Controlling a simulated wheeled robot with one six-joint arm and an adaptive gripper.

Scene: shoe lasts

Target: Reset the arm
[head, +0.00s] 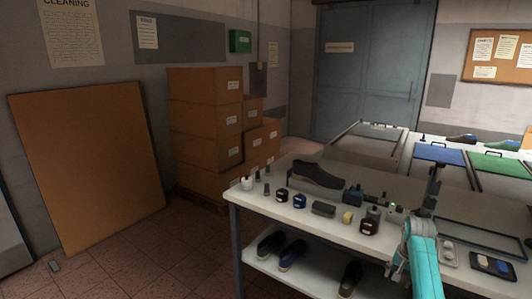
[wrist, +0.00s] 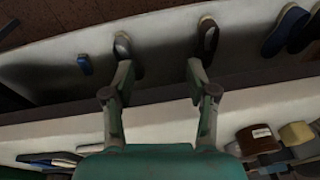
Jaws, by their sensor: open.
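My gripper (wrist: 158,74) is open in the wrist view, its two fingers spread apart with nothing between them. Its fingers overlap the table's front edge and the lower shelf behind it. In the head view my teal arm (head: 424,262) stands at the right front of the table; its fingertips are too small to make out clearly there.
The white table (head: 262,205) carries a dark shoe (head: 318,175), bottles and a yellow block (head: 347,217). Several shoes lie on its lower shelf (head: 318,280). Stacked boxes (head: 205,125) and a leaning brown board (head: 88,165) stand left. The floor (head: 150,260) there is mostly clear.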

